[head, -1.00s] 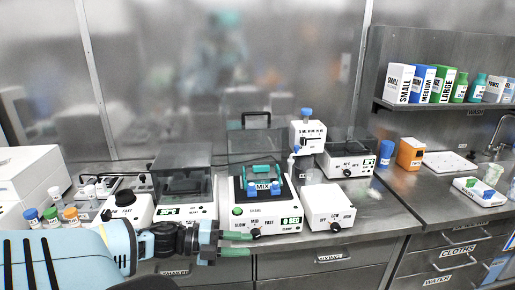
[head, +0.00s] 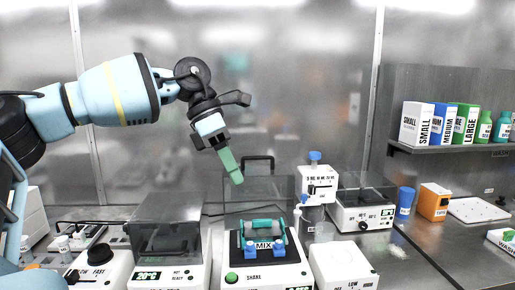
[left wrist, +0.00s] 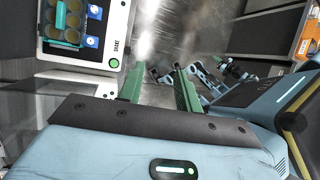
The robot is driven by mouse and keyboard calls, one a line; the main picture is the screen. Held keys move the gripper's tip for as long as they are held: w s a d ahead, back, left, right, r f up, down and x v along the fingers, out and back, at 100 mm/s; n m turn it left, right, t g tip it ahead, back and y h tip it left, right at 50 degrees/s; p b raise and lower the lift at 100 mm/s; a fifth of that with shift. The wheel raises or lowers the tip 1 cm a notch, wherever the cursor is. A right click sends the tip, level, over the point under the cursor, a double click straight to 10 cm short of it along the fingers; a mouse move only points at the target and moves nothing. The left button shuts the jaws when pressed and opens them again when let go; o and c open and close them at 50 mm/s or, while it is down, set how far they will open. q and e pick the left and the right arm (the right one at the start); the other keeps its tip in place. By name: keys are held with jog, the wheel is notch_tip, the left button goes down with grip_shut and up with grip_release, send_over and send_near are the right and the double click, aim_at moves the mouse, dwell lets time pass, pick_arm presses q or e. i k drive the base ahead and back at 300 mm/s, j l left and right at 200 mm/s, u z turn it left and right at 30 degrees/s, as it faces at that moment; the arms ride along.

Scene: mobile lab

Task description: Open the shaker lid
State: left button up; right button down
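The shaker (head: 262,275) is a white box with a green button, holding a teal and blue rack marked MIX. Its clear lid (head: 238,187) stands raised behind the rack, with a black handle (head: 257,160) at the top. Part of the shaker (left wrist: 85,57) also shows in the left wrist view. My left gripper (head: 237,180) hangs above the shaker, pointing down, in front of the lid and left of the handle. In the left wrist view its two green fingers (left wrist: 158,72) are apart with nothing between them. My right gripper is not in view.
A device with a smoky cover (head: 170,225) stands left of the shaker, and a white box (head: 343,268) right of it. A dispenser (head: 317,185) and another covered device (head: 362,212) stand behind right. Bottles and boxes fill the shelf (head: 440,150). The air above is free.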

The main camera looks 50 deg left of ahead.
aim_at(232, 220)
jog(key=i+j, duration=0.55)
jog(key=j, duration=0.25)
jog(key=i+j, duration=0.3)
jog(key=j, duration=0.1)
